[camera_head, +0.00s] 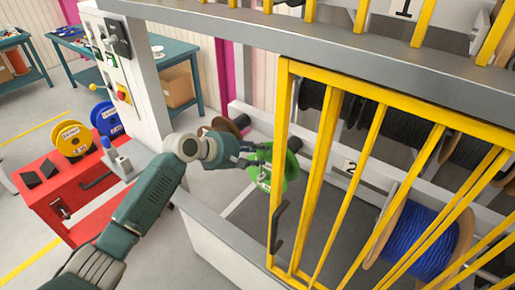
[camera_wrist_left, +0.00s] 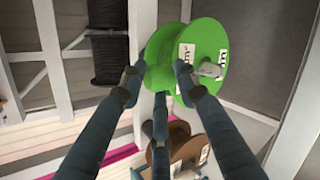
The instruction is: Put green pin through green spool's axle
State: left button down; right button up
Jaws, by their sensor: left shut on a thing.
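The green spool (camera_head: 279,168) is in the middle of the head view, just left of and partly behind the yellow barred gate. In the left wrist view the green spool (camera_wrist_left: 203,50) fills the top middle, with white labels on its flange and a grey rod end sticking out of its centre. My left gripper (camera_head: 250,157) reaches it from the left. My right gripper is not in view.
The yellow gate (camera_head: 345,180) stands close on the right, with a blue cable reel (camera_head: 425,240) behind it. A brown spool (camera_head: 228,126) is just beyond my gripper. A red cart (camera_head: 85,195) at the left carries a yellow spool (camera_head: 73,139) and a blue spool (camera_head: 106,117).

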aim_at(261, 168)
pick_arm(q)
jog(key=shift+f+b, duration=2.3)
jog(key=shift+f, duration=1.1)
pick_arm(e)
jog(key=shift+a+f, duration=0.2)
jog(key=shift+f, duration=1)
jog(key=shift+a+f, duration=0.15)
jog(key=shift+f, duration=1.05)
pick_arm(q)
jog(key=c, duration=1.2)
grip_release()
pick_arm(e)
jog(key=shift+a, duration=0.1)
